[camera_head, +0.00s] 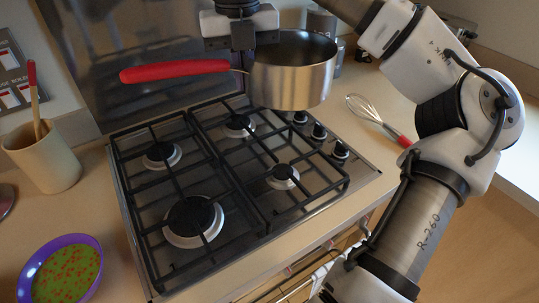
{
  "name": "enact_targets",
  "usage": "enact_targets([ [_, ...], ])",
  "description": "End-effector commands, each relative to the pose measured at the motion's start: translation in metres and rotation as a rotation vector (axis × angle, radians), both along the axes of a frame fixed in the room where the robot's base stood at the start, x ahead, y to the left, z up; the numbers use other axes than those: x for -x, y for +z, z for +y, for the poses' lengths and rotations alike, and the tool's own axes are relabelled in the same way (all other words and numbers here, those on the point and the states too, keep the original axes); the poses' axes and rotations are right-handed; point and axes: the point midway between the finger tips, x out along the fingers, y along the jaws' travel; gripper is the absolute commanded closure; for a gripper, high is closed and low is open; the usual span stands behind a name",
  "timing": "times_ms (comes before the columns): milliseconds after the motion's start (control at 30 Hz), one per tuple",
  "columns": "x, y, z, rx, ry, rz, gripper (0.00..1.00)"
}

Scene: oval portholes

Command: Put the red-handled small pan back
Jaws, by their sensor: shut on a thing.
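The small pan (293,78) is silver metal with a red handle (175,71) pointing left. It is held in the air above the back right part of the stove, roughly upright. My gripper (243,40) comes from above at the pan's left rim, near where the handle joins. It is shut on the pan; the fingertips are partly hidden. The gas stove (230,180) below has black grates and several burners, all bare.
A whisk with a red handle (378,117) lies right of the stove, near its knobs (319,131). A beige pot with a red-handled utensil (43,157) and a purple bowl of green food (63,273) stand at left. Metal canisters (339,55) stand behind the pan.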

Motion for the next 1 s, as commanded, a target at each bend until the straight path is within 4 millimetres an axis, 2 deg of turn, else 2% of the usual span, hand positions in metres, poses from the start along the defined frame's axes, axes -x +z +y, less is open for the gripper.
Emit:
enact_targets([
  [167, 0.001, -0.032, 0.000, -0.003, 0.005, 0.004, 1.00],
  [600, 0.001, -0.134, 0.000, -0.002, 0.002, 0.003, 1.00],
  [733, 0.001, -0.152, 0.000, -0.002, 0.000, 0.002, 1.00],
  [1000, 0.001, -0.169, 0.000, -0.002, 0.000, 0.001, 1.00],
])
